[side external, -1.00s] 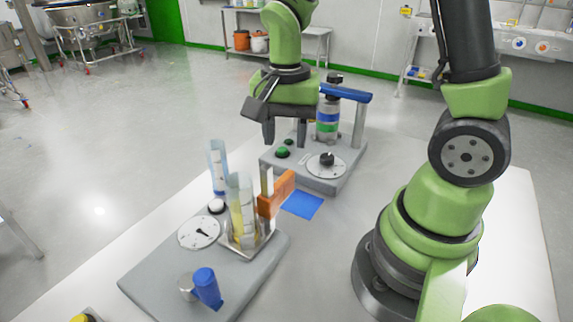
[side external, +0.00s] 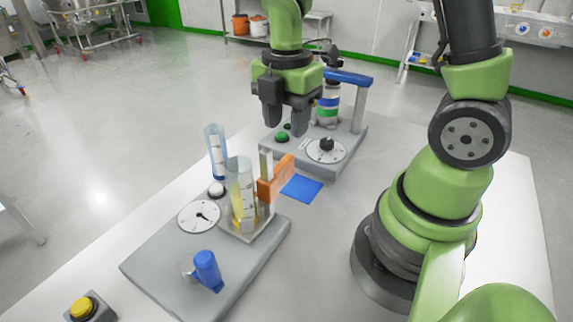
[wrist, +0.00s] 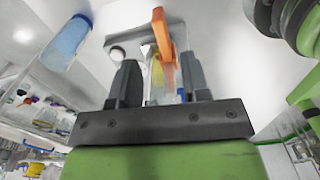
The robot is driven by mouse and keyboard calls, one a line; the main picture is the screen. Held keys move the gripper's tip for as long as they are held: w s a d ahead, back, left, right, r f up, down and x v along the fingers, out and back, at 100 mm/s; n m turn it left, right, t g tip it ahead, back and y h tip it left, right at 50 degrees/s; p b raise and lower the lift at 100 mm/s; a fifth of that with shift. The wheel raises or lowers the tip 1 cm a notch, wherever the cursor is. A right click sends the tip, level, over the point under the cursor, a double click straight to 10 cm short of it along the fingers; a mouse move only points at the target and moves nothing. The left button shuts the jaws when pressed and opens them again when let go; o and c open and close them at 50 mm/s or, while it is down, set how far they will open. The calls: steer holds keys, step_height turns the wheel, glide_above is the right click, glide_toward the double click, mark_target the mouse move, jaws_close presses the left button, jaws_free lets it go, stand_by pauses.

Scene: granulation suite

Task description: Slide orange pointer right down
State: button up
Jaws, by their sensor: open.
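The orange pointer (side external: 275,178) is a flat block on a short upright post beside a clear cylinder of yellowish liquid (side external: 242,200). In the wrist view the orange pointer (wrist: 161,45) shows ahead, between the fingers in the picture. My gripper (side external: 285,128) is open and empty. It hangs above the far grey base, behind and above the pointer, and is apart from it. In the wrist view its two dark fingers (wrist: 160,82) stand wide apart. The pointer's lower end on the post is partly hidden by the cylinder.
The far base has a knob dial (side external: 326,150), a green button (side external: 281,137) and a banded bottle under a blue arm (side external: 349,78). A blue square (side external: 302,188) lies on the table.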

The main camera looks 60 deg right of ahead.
mark_target(286, 158)
steer(key=shift+f+n, duration=0.3)
steer(key=shift+n, duration=0.1)
step_height(286, 158, down, 9)
steer(key=shift+f, duration=0.15)
jaws_close()
